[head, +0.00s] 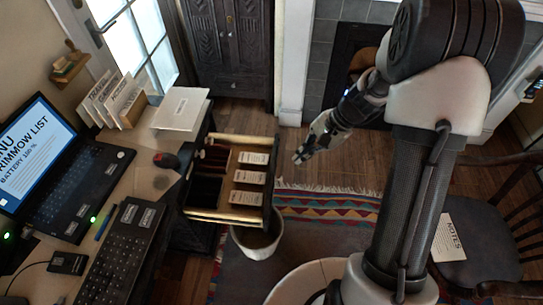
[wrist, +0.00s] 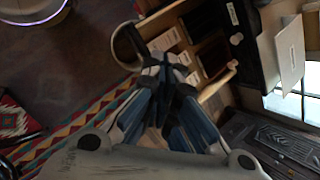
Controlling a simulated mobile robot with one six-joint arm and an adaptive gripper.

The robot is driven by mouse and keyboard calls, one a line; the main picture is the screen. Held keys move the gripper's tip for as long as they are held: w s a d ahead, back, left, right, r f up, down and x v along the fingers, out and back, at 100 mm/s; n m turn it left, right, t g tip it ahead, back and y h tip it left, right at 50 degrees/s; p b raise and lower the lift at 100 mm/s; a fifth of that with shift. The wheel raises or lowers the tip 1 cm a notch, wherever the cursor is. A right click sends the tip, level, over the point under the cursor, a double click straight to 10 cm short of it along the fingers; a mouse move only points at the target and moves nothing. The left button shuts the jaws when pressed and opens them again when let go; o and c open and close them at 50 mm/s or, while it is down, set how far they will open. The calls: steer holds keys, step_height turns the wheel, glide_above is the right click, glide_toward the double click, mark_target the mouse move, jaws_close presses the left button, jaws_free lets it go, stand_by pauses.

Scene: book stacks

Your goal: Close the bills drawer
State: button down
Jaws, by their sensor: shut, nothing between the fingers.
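An open wooden drawer (head: 225,218) sticks out from the desk in the middle of the head view. It has dark compartments and several white printed cards inside. I cannot read which drawer it is. It also shows in the wrist view (wrist: 214,88), partly hidden by my fingers. My gripper (head: 299,158) is shut and empty, to the right of the drawer's front end and apart from it in the head view. In the wrist view, the closed fingertips (wrist: 166,62) overlap the drawer's near end; I cannot tell whether they touch it.
A white bin (head: 258,242) stands on the floor by the drawer's front end. The desk holds a laptop (head: 55,150), a keyboard (head: 120,245) and a white box (head: 180,108). A wooden chair (head: 475,215) stands at the right. A patterned rug (head: 325,205) covers the floor between.

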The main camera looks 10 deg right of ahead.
steer(key=s+d+f+m+t+y+p, duration=0.15)
steer(key=f+m, duration=0.35)
steer(key=f, duration=0.8)
steer(key=s+d+f+m+t+y+p, duration=0.1)
steer(key=s+d+f+m, duration=0.3)
steer(key=f, duration=1)
steer(key=w+a+f+b, duration=0.1)
steer(key=w+a+f, duration=0.1)
steer(key=a, duration=0.4)
steer(key=w+a+f+b, duration=0.2)
steer(key=w+a+f, duration=0.1)
steer(key=a+f, duration=0.2)
steer(key=shift+w+a+m, duration=0.15)
steer(key=shift+a+m, duration=0.2)
steer(key=shift+m, duration=0.05)
steer(key=shift+f+g, duration=0.1)
steer(key=shift+g, duration=0.15)
